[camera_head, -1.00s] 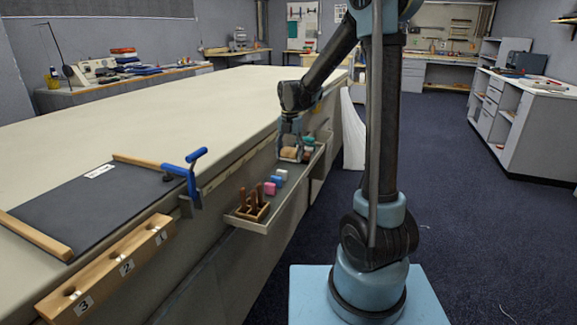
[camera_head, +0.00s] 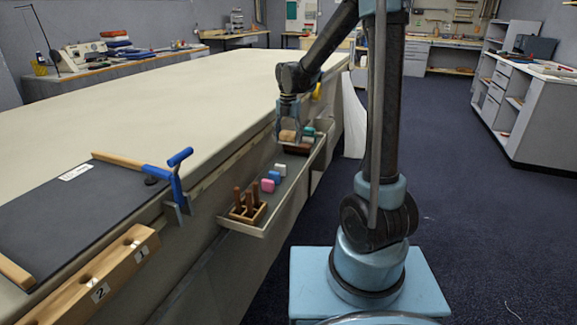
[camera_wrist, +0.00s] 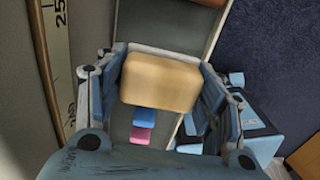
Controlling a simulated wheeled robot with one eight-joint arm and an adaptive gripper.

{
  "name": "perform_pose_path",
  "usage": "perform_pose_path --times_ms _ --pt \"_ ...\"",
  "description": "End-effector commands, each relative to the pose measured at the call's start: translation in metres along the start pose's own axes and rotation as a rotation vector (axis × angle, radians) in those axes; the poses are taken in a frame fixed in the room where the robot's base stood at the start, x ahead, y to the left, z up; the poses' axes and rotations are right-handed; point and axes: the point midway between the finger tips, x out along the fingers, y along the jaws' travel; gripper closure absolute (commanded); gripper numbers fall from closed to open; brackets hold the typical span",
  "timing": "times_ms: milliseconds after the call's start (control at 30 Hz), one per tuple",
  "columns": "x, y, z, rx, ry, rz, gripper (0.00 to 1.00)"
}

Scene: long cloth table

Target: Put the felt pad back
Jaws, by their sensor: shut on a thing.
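A tan, rounded block (camera_head: 288,136), which I take to be the felt pad, is held between the fingers of my gripper (camera_head: 289,130). In the wrist view the tan block (camera_wrist: 160,82) spans the gap between both fingers. My gripper is shut on it, a little above the far part of the narrow grey tray (camera_head: 282,203) on the table's side. Below and beside it in the tray are a dark brown piece (camera_head: 297,150) and a teal piece (camera_head: 308,131). The block hides part of the tray floor in the wrist view.
The tray also holds a white block (camera_head: 281,169), a blue block (camera_head: 274,177), a pink block (camera_head: 267,185) and a wooden rack with brown handles (camera_head: 248,208). A blue clamp (camera_head: 177,183) sits on the table edge beside a dark mat (camera_head: 75,205). The long tabletop is largely clear.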

Motion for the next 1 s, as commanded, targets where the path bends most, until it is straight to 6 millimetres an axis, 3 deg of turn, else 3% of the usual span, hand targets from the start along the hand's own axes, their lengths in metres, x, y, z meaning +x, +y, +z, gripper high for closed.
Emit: perform_pose_path --times_ms 300,800,1000 --pt "0.044 -0.002 0.002 0.004 0.0 0.0 0.64" --pt "0.093 -0.002 0.002 0.004 0.0 0.0 0.64" --pt "0.099 -0.003 0.002 0.004 0.0 0.0 0.64"
